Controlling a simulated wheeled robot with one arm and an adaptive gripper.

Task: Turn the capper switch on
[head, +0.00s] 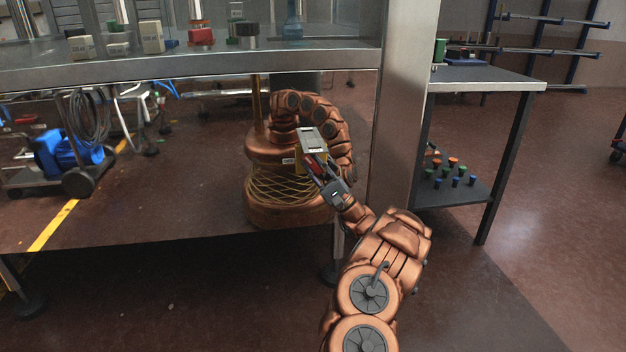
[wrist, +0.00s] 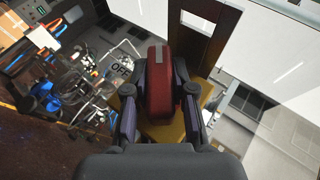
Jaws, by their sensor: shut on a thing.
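The capper switch is a red knob (wrist: 159,75) with a pale stripe, mounted on a yellow housing (wrist: 165,132). My gripper (wrist: 159,95) is shut on the red knob, one finger on each side. In the head view my gripper (head: 325,178) reaches the yellow housing (head: 301,160) in front of the machine's clear panel, and its fingers partly hide the knob. The knob's exact setting is hard to read.
A metal shelf (head: 200,68) with small boxes and caps runs above. A thick metal post (head: 402,110) stands close to the right of my arm. A side table (head: 485,78) with coloured caps below is farther right. A blue machine (head: 70,150) stands at left.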

